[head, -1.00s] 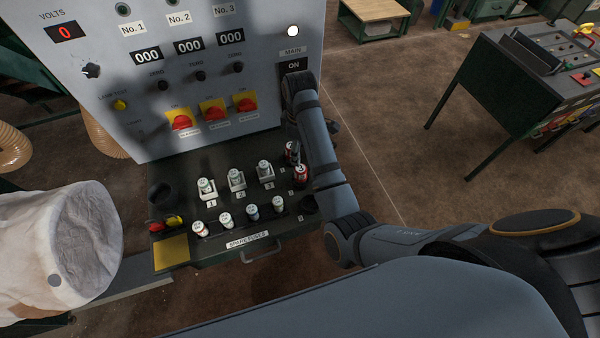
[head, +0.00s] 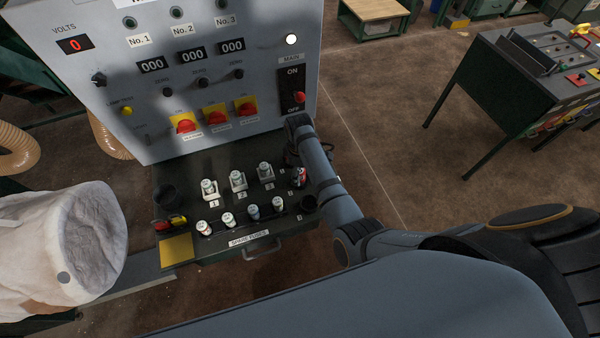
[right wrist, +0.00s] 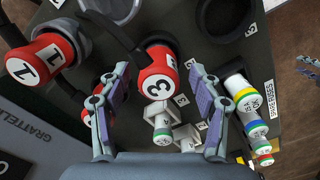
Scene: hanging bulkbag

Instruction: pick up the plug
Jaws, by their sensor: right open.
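Red plugs with white number faces and black cables show in the right wrist view. Plug 3 (right wrist: 157,82) lies between the two spread fingers of my open right gripper (right wrist: 158,76), with a gap on each side. Plug 1 (right wrist: 42,62) is at the left. Another red plug is partly hidden behind the left finger. In the head view a red plug (head: 299,177) shows at the right end of the dark panel shelf, beside my right forearm. My right gripper (head: 291,155) is mostly hidden there behind my own arm. My left gripper is not in view.
Numbered fuse holders (head: 238,183) and a row of spare fuses (head: 253,213) stand on the shelf near the plugs. The control panel (head: 150,125) rises behind. A white bulk bag (head: 60,240) hangs at left.

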